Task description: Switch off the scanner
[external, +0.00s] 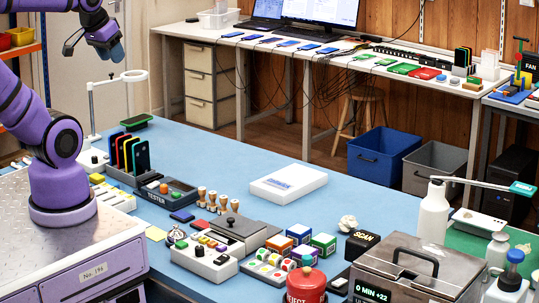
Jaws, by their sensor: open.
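A small black box marked "SCAN" (361,247) stands on the blue bench, right of the middle. It is the only thing with that label; whether it is the scanner itself or a sign for it, I cannot tell. No switch on it can be made out at this size. My gripper (93,48) is at the top left, raised well above the bench and far from the box. Its fingers are apart, with nothing seen between them.
Beside the SCAN box are a grey metal case (420,265) with a handle and display, a red "REJECT" object (306,284) and colored cubes (299,233). A white box (288,184) lies mid-bench. A tester (166,190) and phone rack (130,155) are left. Bare blue bench lies behind the white box.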

